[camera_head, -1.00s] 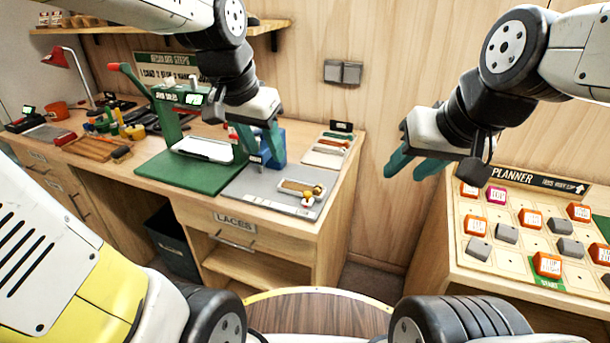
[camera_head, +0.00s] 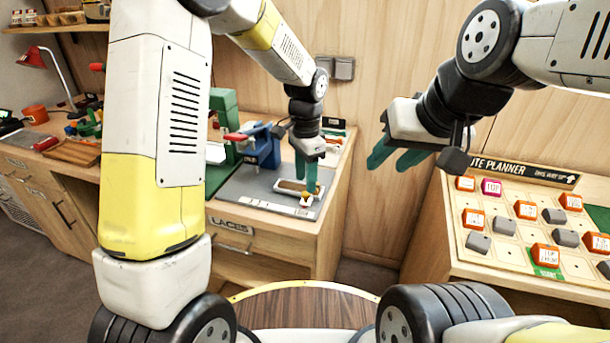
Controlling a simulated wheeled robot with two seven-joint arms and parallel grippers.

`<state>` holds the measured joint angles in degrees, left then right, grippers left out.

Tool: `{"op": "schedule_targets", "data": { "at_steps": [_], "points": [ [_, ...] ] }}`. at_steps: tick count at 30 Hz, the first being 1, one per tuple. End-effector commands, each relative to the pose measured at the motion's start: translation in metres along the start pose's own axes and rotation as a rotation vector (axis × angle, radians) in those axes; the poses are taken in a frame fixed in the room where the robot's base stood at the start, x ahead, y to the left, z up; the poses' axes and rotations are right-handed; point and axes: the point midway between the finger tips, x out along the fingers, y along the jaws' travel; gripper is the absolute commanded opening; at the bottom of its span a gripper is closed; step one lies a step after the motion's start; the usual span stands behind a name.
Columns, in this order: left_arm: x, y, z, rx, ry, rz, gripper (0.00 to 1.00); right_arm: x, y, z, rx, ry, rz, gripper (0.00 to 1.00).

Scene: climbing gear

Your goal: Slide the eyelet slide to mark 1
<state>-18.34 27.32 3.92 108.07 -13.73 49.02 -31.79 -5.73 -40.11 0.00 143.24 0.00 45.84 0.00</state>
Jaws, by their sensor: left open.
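A small wooden piece (camera_head: 290,187) with a light inset lies on the grey mat (camera_head: 250,190) on the workbench. A small red, yellow and white part (camera_head: 306,199) sits at its right end. I cannot tell for sure which part is the eyelet slide, and no mark 1 is readable. My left gripper (camera_head: 306,184) points down, open, at the right end of the wooden piece and partly hides it. Whether its fingers touch anything is unclear. My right gripper (camera_head: 392,160) is open and empty in the air, between the workbench and the planner board.
A blue device (camera_head: 262,148) with a red handle stands behind the mat, beside a green press (camera_head: 224,105). The planner board (camera_head: 510,225) with several tiles is at right. My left arm hides part of the bench.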

Motion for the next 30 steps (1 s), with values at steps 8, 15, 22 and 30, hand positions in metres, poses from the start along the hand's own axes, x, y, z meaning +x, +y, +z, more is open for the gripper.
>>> {"op": "schedule_targets", "data": {
  "at_steps": [8, 15, 22, 30],
  "points": [
    [0.035, 0.0, 0.0, 0.0, -0.001, 0.0, 0.44, 0.0, 0.0, 0.0, 0.0, 0.0, 0.0, 0.39],
    [0.04, 0.0, 0.0, -0.001, 0.002, -0.001, 0.44, 0.0, 0.0, 0.0, 0.0, 0.0, 0.0, 0.39],
    [0.04, 0.0, 0.0, -0.002, 0.001, -0.001, 0.18, 0.0, 0.0, 0.0, 0.0, 0.0, 0.0, 0.39],
    [0.04, 0.0, 0.0, -0.002, 0.001, -0.001, 0.0, 0.0, 0.0, 0.0, 0.0, 0.0, 0.0, 0.39]
  ]
}}
